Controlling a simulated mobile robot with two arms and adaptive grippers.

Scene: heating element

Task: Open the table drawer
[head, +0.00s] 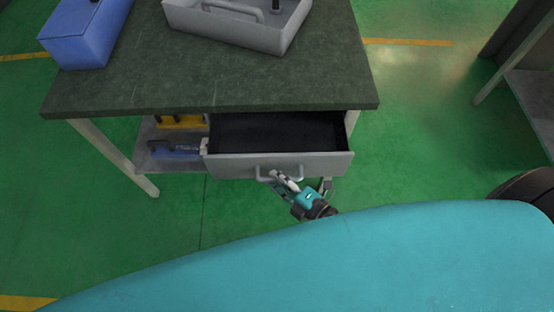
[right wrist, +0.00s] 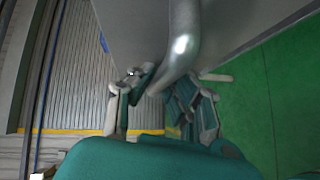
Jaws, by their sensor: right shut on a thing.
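The table (head: 215,80) has a dark top and a grey drawer (head: 325,165) under its right part. The drawer is pulled out, and its dark, empty-looking inside shows behind the front panel. A light bar handle (head: 300,172) is on the drawer front. My right gripper (head: 280,180) is at the left part of the handle and is shut on it. In the right wrist view the curved metal handle (right wrist: 184,45) passes between the fingers of the gripper (right wrist: 165,95). The left gripper is not in view.
A blue box (head: 85,35) and a grey tray (head: 230,38) stand on the table top. A shelf under the table holds a yellow thing (head: 180,121) and a blue tool (head: 175,150). Another table stands at the right edge. Green floor (head: 420,130) is clear between them.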

